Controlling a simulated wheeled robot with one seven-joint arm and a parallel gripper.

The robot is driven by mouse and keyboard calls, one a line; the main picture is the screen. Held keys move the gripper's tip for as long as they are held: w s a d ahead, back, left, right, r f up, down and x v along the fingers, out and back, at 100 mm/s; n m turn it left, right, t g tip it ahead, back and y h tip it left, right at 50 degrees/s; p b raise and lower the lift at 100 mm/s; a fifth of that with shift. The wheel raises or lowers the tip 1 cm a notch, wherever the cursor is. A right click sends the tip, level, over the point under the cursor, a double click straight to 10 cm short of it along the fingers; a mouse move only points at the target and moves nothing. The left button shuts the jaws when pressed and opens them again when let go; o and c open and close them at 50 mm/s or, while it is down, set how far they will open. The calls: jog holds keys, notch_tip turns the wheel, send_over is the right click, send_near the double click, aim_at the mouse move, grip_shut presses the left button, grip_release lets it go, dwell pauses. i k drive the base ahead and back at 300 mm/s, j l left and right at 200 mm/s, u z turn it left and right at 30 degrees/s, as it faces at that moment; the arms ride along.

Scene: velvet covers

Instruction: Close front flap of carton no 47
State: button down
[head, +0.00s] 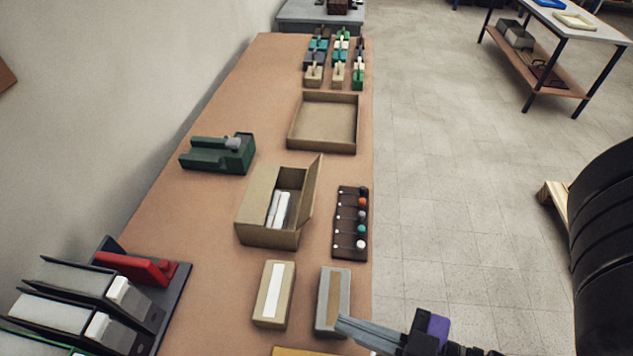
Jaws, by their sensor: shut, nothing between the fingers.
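An open brown carton (268,236) stands on the bench near the middle of the head view. No number can be read on it. One flap (311,195) stands up, tilted outward, along its right side. The top at the left is covered by a flat panel (258,191). White items (279,209) show inside through the opening. My gripper (345,325) is at the bottom right, its grey fingers pointing left, shut and empty. It is well in front of the carton, apart from it, and overlaps the lower edge of a grey box (333,290) in the picture.
A dark rack with coloured knobs (350,222) lies just right of the carton. A tan box (273,295) lies in front. A shallow tray (322,123) and a green device (219,154) lie behind. Binders (85,295) fill the left front. Floor is free right of the bench (185,225).

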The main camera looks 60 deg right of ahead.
aim_at(306, 214)
jog(key=k+l, duration=0.3)
jog(key=k+z, duration=0.1)
jog(key=z, duration=1.5)
